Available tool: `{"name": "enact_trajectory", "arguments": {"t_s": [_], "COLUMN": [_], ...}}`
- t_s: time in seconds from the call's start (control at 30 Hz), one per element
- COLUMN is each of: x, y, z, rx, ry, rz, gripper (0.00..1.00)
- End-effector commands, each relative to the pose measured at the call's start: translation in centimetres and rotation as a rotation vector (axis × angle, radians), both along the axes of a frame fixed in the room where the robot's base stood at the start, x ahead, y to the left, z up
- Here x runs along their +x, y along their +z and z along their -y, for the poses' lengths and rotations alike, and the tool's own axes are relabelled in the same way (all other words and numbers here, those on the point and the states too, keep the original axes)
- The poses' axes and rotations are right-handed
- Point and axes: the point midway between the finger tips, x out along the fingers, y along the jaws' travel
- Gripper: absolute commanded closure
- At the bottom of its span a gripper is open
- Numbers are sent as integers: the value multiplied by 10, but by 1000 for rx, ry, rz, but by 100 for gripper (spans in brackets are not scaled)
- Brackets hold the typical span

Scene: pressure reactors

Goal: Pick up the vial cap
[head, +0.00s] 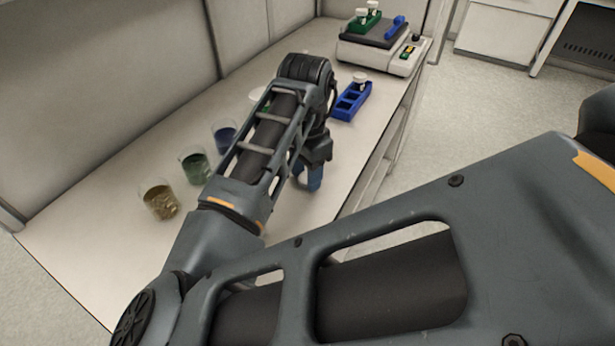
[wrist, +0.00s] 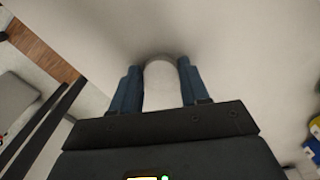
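A pale, round-edged thing, which looks like the vial cap (wrist: 162,84), lies between the two blue fingers of my gripper (wrist: 161,78) in the wrist view. It fills nearly the whole gap, with a finger close along each side. Whether the fingers press on it or only stand around it is not clear. In the head view my gripper (head: 308,180) points down at the white bench top, and the cap is hidden there.
Beakers with yellow (head: 160,203), green (head: 195,168) and blue (head: 225,138) contents stand left of my arm on the bench (head: 100,230). A blue rack (head: 351,101) with a white-capped vial and a balance-like device (head: 385,55) are beyond. The bench's right edge is near my gripper.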

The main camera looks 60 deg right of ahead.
Motion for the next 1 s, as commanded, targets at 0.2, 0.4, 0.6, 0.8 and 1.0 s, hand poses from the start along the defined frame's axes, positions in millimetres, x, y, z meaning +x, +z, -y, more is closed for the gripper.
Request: {"name": "enact_trajectory", "arguments": {"t_s": [0.2, 0.4, 0.6, 0.8, 1.0], "x": [0, 0, 0, 0, -8], "y": [0, 0, 1, 15, 47], "z": [0, 0, 0, 1, 9], "rx": [0, 0, 0, -2, -3], "ry": [0, 0, 0, -2, -10], "rz": [0, 0, 0, 2, 0], "gripper": [76, 89, 89, 90, 90]}}
